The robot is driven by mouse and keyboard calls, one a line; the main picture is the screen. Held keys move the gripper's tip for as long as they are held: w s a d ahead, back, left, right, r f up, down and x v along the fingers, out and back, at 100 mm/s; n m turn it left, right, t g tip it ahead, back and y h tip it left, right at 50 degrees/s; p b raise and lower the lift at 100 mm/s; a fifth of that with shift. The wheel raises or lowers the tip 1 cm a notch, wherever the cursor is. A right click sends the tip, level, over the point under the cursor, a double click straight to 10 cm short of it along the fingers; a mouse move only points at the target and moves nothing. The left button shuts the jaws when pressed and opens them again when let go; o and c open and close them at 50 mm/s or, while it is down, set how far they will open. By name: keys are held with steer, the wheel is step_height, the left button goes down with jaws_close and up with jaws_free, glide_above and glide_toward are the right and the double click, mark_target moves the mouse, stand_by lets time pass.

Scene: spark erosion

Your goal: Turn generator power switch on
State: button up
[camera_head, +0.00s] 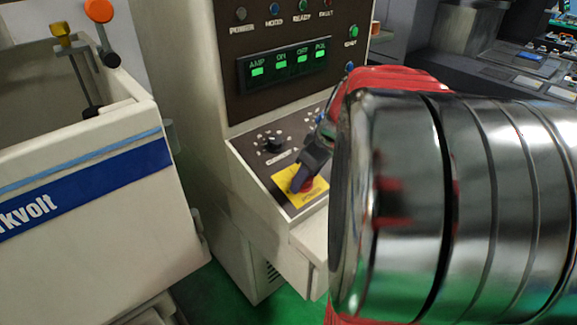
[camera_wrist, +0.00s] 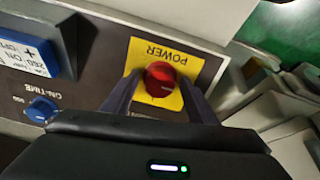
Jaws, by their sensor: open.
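The power switch is a round red knob (camera_wrist: 160,79) on a yellow plate marked POWER (camera_wrist: 143,52), upside down in the wrist view. My gripper (camera_wrist: 158,88) is open, with one dark finger on each side of the knob. I cannot tell whether the fingers touch it. The gripper (camera_head: 304,181) also reaches the knob in the head view.
A black dial (camera_head: 273,144) sits beside the plate. In the wrist view a blue knob (camera_wrist: 41,109) and a blue block (camera_wrist: 35,45) are nearby. Above the panel is a green-lit display (camera_head: 290,64). A white tank (camera_head: 80,190) with a blue stripe stands at left.

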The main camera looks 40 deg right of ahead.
steer(key=shift+c, duration=0.5)
steer(key=c, duration=1)
steer(key=shift+o, duration=0.2)
steer(key=shift+a+m, duration=0.1)
steer(key=shift+m, duration=0.4)
steer(key=m, duration=0.3)
steer(key=shift+m, duration=0.3)
steer(key=m, duration=0.9)
steer(key=shift+a+h, duration=0.1)
steer(key=shift+h, duration=0.2)
steer(key=m, duration=0.4)
steer(key=shift+m+g, duration=0.3)
